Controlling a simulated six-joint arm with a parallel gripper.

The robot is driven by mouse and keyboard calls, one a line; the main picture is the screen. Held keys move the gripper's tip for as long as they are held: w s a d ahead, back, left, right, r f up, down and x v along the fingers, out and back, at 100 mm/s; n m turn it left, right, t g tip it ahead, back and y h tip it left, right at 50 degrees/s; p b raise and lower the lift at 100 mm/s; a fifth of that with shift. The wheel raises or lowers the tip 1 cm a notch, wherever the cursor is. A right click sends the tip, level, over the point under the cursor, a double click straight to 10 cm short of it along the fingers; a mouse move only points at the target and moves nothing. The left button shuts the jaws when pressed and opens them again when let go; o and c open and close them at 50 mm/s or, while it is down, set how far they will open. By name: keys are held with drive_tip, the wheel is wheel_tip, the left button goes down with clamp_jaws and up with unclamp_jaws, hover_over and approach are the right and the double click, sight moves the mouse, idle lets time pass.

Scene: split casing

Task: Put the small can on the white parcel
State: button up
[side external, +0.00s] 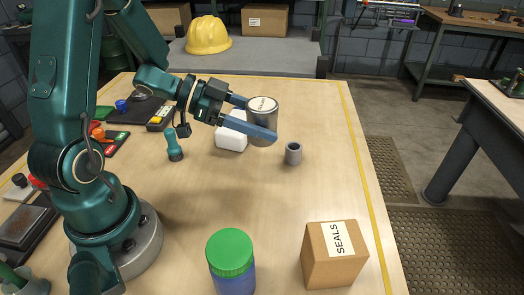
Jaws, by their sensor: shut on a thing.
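The small can (262,126), a grey cylinder with a pale lettered lid, is between the two blue fingers of my gripper (258,119). My gripper is shut on it, and the can looks upright. The near finger hides part of its side. The white parcel (231,138) lies on the table, behind and to the left of the can in the picture. My gripper's fingers hide part of the parcel. The can overlaps the parcel's right edge in this view; I cannot tell whether they touch or how high the can is.
A short grey cylinder (293,154) stands right of the can. A teal screwdriver-like tool (174,146) stands left of the parcel. A green-lidded jar (231,262) and a cardboard SEALS box (334,254) stand near the front. The middle of the table (235,195) is clear.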

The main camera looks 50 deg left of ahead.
drive_tip(key=shift+s+a+r, duration=0.1)
drive_tip(key=shift+a+r, duration=0.2)
drive_tip(key=w+a+r, duration=0.2)
drive_tip(key=w+a, duration=0.1)
drive_tip(key=a, duration=0.1)
drive_tip(key=n+y, duration=0.1)
hover_over(241, 116)
wheel_tip(241, 116, down, 3)
drive_tip(key=shift+f+t, duration=0.2)
drive_tip(key=shift+t, duration=0.2)
drive_tip(key=shift+f, duration=2.15)
drive_tip(key=shift+f, duration=0.1)
drive_tip(key=o, duration=1.6)
